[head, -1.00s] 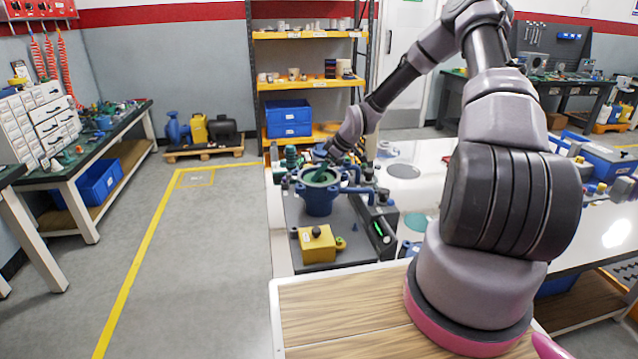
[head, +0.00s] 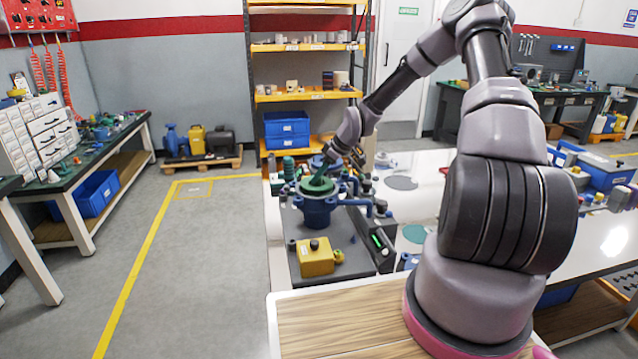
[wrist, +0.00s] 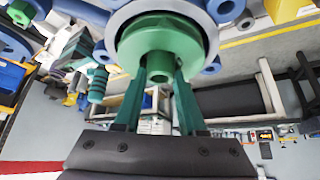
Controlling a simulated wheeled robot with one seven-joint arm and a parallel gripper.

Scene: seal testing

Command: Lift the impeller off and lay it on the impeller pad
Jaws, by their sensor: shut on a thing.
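The green impeller (head: 314,187) sits at the top of the blue pump housing (head: 317,213) in the head view. In the wrist view the round impeller (wrist: 160,35) has its hub facing me, with the blue ring of the housing around it. My gripper (wrist: 160,78) has its two green fingers shut on the hub. In the head view my gripper (head: 322,172) comes down from the upper right. Two flat round pads lie on the white table: a grey one (head: 401,183) and a green one (head: 414,233). I cannot tell which is the impeller pad.
A yellow block (head: 316,259) stands in front of the housing. A dark box with a green light (head: 380,243) and blue pipe fittings (head: 362,204) stand to its right. The white table (head: 440,180) is fairly clear around the grey pad. My arm hides part of the table.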

